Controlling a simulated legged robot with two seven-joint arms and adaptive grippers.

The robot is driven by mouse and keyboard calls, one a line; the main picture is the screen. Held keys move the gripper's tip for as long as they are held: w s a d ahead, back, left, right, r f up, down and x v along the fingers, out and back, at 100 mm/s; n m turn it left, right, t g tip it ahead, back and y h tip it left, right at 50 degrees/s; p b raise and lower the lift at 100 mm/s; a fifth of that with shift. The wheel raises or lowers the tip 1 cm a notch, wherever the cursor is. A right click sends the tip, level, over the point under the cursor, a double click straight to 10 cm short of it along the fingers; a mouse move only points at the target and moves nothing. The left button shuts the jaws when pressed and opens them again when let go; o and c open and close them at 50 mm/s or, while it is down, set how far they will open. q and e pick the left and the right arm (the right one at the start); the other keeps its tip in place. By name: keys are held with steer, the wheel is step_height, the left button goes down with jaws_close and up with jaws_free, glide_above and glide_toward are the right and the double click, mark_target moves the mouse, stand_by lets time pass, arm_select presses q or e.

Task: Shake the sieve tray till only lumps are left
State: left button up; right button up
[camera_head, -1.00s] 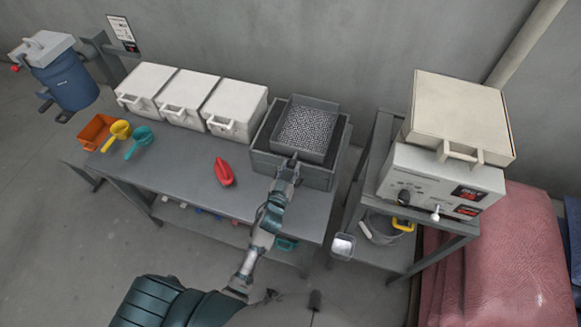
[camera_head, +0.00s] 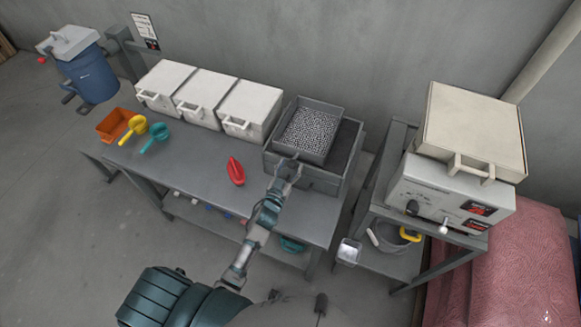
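The sieve tray (camera_head: 334,112) is a grey square tray full of pale grains or lumps. It sits over a dark grey open box (camera_head: 345,173) at the right end of the workbench, towards the box's left side. A dark strip of the box's inside shows to its right. My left gripper (camera_head: 288,167) is at the tray's front edge and looks shut on it; the fingertips are small and partly hidden. I cannot tell fine grains from lumps at this size. My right gripper is not in view.
Three white lidded bins (camera_head: 207,98) stand along the bench's back. A red scoop (camera_head: 236,171), an orange bin (camera_head: 112,124), and yellow (camera_head: 133,129) and teal (camera_head: 155,137) scoops lie on the bench (camera_head: 190,165). A cart with a white machine (camera_head: 450,197) stands at right.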

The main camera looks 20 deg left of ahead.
arm_select(q)
steer(key=shift+d, duration=0.25)
steer(key=shift+s, duration=0.2)
steer(key=s, duration=1.1)
steer(key=shift+s+a, duration=0.25)
steer(key=shift+s, duration=0.05)
steer(key=shift+d+f, duration=0.1)
